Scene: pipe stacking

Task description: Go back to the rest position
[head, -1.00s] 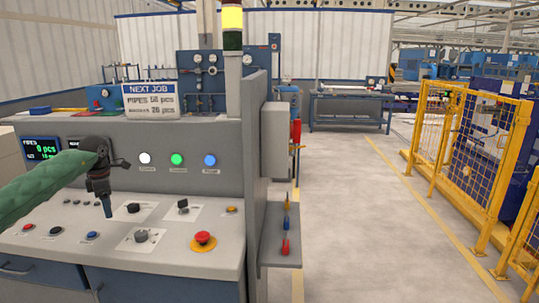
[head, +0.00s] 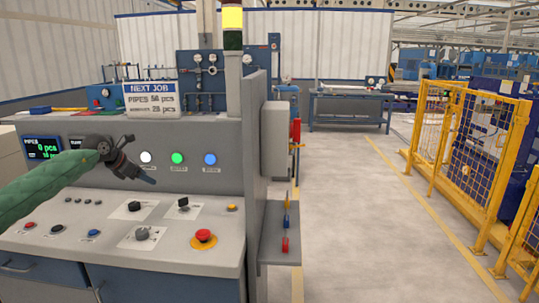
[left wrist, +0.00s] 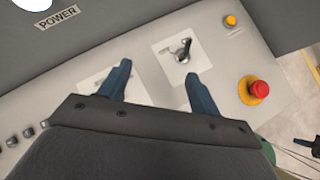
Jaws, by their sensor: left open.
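My left gripper (head: 148,178) reaches in from the left in front of the grey control panel (head: 120,262). It points to the right and slightly down, clear of the panel's sloped surface. In the left wrist view its two blue fingers (left wrist: 160,82) are apart with nothing between them. Behind them lie a lever switch (left wrist: 184,52) on a white plate and a red stop button (left wrist: 258,90) on a yellow base. My right gripper does not show in the head view.
White, green (head: 177,158) and blue lit buttons sit on the upright panel face. A small side shelf (head: 280,245) holds tools. A yellow fence (head: 470,140) stands at the right. The floor (head: 360,220) between is clear.

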